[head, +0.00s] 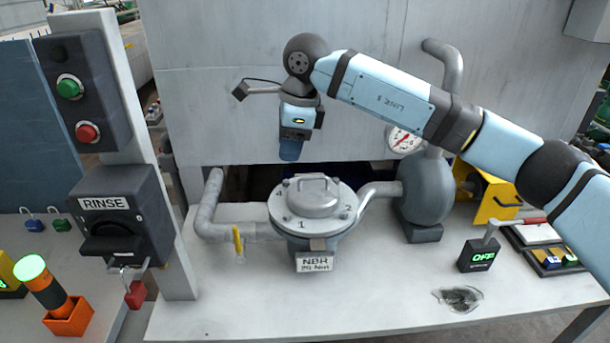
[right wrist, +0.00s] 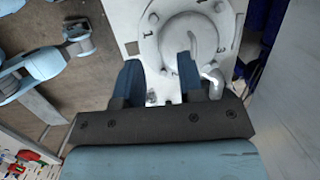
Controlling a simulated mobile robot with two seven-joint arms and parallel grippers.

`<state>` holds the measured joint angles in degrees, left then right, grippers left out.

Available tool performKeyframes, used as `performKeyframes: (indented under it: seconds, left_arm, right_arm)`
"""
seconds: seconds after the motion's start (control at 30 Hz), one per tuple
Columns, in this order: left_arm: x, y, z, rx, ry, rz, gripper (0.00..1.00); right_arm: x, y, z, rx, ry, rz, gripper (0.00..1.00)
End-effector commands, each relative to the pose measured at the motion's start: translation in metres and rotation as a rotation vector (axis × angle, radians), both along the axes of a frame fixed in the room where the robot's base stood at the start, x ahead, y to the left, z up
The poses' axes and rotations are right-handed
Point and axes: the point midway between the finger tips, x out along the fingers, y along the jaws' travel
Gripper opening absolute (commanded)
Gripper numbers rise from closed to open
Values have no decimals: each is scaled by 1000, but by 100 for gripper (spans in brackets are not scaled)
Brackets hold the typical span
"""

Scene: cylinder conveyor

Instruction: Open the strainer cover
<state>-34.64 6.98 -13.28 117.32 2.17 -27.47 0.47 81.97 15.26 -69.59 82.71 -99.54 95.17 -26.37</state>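The strainer (head: 308,238) stands on the white table, and its round grey cover (head: 312,200) lies on top. The cover has a raised centre with a bar handle (head: 312,182), and numbers are marked around its rim. The cover looks seated. My right gripper (head: 291,152) points down above the back left part of the cover, apart from it. In the right wrist view its two blue fingers (right wrist: 160,72) are spread and empty, with the cover (right wrist: 188,40) beyond them. My left gripper is not in view in the head view.
Pipes join the strainer on both sides, with a yellow lever (head: 238,241) at left. A grey vessel (head: 428,190) and pressure gauge (head: 402,139) stand at right. The RINSE box (head: 118,215) is at left. The front table is mostly clear.

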Motion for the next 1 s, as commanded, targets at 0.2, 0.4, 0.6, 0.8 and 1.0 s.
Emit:
performKeyframes:
  seconds: [0.2,0.4,0.6,0.8,1.0]
  left_arm:
    - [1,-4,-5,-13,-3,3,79]
    - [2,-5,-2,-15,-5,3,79]
    - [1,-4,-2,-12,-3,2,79]
    - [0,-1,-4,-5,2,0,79]
    - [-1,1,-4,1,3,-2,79]
  right_arm:
    - [22,-32,30,-179,-114,-40,36]
    - [27,-34,13,-194,-119,-44,36]
    - [34,-34,-28,-192,-116,-42,36]
    - [42,-33,-68,-190,-117,-42,36]
    - [48,-33,-93,-190,-118,-42,36]
